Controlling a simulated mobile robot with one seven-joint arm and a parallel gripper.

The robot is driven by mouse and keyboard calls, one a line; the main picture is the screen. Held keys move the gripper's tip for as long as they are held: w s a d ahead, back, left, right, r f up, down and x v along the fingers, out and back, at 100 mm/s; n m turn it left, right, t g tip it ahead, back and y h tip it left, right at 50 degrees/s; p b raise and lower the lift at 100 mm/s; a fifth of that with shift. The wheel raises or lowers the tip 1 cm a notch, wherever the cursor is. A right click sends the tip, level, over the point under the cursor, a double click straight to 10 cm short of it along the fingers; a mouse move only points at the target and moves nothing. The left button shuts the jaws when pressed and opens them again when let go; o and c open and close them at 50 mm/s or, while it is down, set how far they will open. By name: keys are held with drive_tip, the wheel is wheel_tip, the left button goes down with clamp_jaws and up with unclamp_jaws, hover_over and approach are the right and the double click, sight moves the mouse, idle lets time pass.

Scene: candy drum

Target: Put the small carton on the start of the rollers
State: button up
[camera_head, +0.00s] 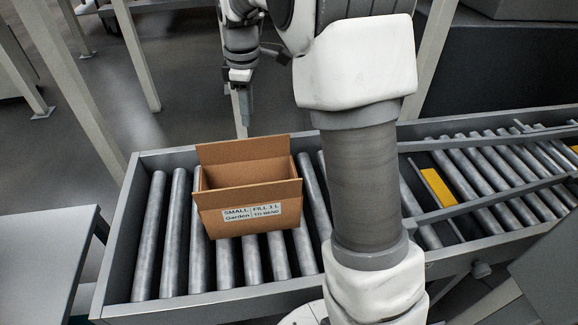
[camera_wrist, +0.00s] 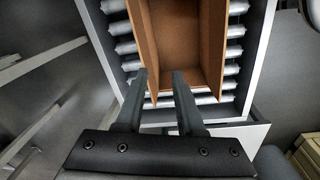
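The carton's empty-looking inside shows in the wrist view (camera_wrist: 187,35). My gripper (camera_head: 245,118) points down just beyond the carton's far wall in the head view. In the wrist view my gripper (camera_wrist: 160,78) has its two fingers apart with nothing held between them. Whether a fingertip touches the carton is hard to tell.
A grey frame (camera_head: 118,225) borders the rollers. Slanted guide rails (camera_head: 490,200) and a yellow strip (camera_head: 438,187) lie on the right section. A grey table (camera_head: 45,255) stands at the left. Bare rollers lie left of the carton. Pale posts (camera_head: 135,50) stand behind the conveyor.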

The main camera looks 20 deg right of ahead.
drive_tip(key=s+r+m+t, duration=0.2)
drive_tip(key=s+r+m, duration=0.55)
drive_tip(key=s, duration=0.75)
drive_tip(key=s+m+t, duration=0.2)
drive_tip(key=s+m, duration=0.3)
drive_tip(key=s, duration=0.8)
drive_tip(key=shift+s+f+t, duration=0.2)
drive_tip(key=shift+f+t, duration=0.1)
drive_tip(key=shift+f, duration=0.15)
